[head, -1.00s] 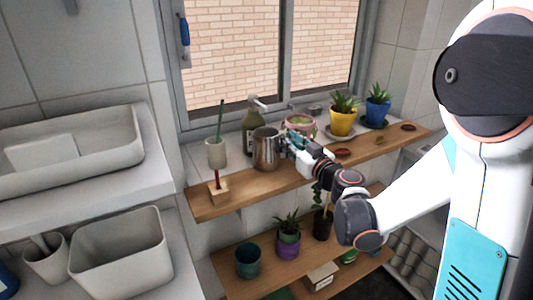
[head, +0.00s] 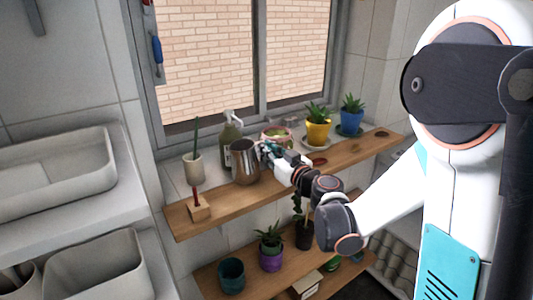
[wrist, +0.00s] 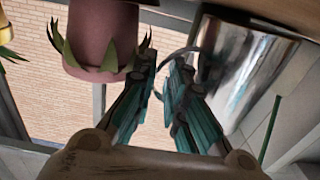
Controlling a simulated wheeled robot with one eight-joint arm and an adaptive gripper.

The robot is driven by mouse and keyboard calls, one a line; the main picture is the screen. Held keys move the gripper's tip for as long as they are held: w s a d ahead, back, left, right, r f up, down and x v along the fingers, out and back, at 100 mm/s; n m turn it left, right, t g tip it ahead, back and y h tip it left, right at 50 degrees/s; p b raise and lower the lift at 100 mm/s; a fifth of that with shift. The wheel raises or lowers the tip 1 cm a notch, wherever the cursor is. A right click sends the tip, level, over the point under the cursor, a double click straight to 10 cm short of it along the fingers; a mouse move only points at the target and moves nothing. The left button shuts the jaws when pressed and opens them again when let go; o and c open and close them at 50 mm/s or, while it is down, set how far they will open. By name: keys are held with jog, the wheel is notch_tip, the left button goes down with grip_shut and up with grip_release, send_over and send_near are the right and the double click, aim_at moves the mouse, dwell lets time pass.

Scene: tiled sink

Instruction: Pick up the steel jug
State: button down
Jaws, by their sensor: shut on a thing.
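The steel jug (head: 245,164) is a shiny metal vessel at the left part of the upper wooden shelf in the head view, leaning slightly. My gripper (head: 265,153) is at its right side, where the handle is. In the wrist view the jug (wrist: 238,70) fills the upper right, and its thin curved handle (wrist: 180,52) passes between the teal fingers of my gripper (wrist: 164,84). The fingers are shut on the handle. Whether the jug's base touches the shelf is hard to tell.
On the upper shelf (head: 345,158) stands a wooden block (head: 199,209) with a red stick. Yellow (head: 318,132) and blue (head: 350,122) pots stand right.

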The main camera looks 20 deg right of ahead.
jog(key=shift+r+p, duration=0.35)
jog(key=shift+r, duration=0.55)
jog(key=p+v, duration=0.3)
jog(key=v, duration=1.4)
jog(key=shift+s+r, duration=0.25)
jog(key=shift+s, duration=0.15)
jog(key=shift+d, duration=0.1)
